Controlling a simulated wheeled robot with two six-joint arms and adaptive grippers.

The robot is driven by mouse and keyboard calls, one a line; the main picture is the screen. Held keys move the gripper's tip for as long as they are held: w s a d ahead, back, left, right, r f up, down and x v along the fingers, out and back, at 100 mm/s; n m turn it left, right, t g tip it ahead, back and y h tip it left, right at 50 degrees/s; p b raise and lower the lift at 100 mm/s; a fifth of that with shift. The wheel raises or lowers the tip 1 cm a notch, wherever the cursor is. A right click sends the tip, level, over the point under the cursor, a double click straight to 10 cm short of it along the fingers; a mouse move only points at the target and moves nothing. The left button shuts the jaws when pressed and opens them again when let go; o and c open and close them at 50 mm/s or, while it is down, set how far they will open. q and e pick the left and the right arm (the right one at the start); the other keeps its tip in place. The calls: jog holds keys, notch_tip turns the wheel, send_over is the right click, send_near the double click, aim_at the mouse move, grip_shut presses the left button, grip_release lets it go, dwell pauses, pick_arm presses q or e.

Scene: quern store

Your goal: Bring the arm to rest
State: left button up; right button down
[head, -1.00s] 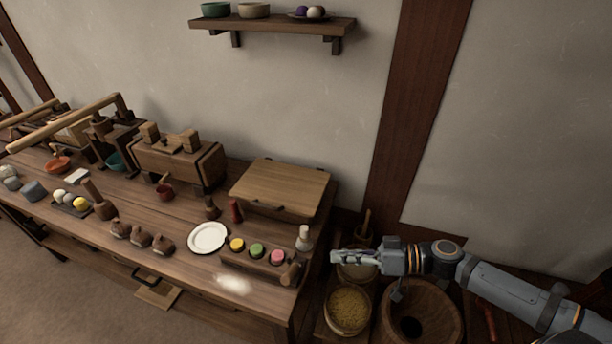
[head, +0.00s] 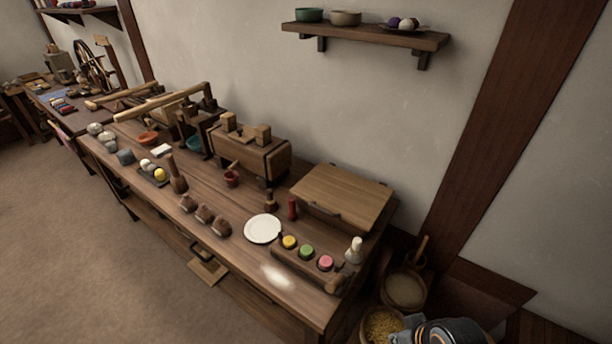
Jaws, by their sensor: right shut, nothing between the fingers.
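My right gripper (head: 398,337) shows at the bottom edge, low over the grain basket right of the table. It is shut and empty, partly cut off by the frame. The dark round joint of my right arm is beside it. My left gripper is not in view.
A long wooden table (head: 233,262) holds a white plate (head: 263,229), a block with coloured cups (head: 307,252), a wooden box (head: 342,194) and several tools. A basket of grain (head: 382,325) and a pale tub (head: 404,290) stand on its right. A wall shelf (head: 365,35) hangs above. The floor (head: 60,235) at left is clear.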

jog(key=s+d+f+m+g+h+p, duration=0.1)
jog(key=d+f+p, duration=0.15)
jog(key=f, duration=0.75)
jog(key=s+d+f+m+h+p, duration=0.1)
jog(key=d+f+m, duration=0.15)
jog(key=f, duration=0.75)
jog(key=s+d+f+g+p, duration=0.1)
jog(key=s+d+f+p, duration=0.1)
jog(key=s+f, duration=1.3)
jog(key=s, duration=0.4)
jog(key=shift+s+f+n+g, duration=0.3)
jog(key=shift+f+n, duration=0.05)
jog(key=shift+f, duration=0.05)
jog(key=shift+d, duration=0.15)
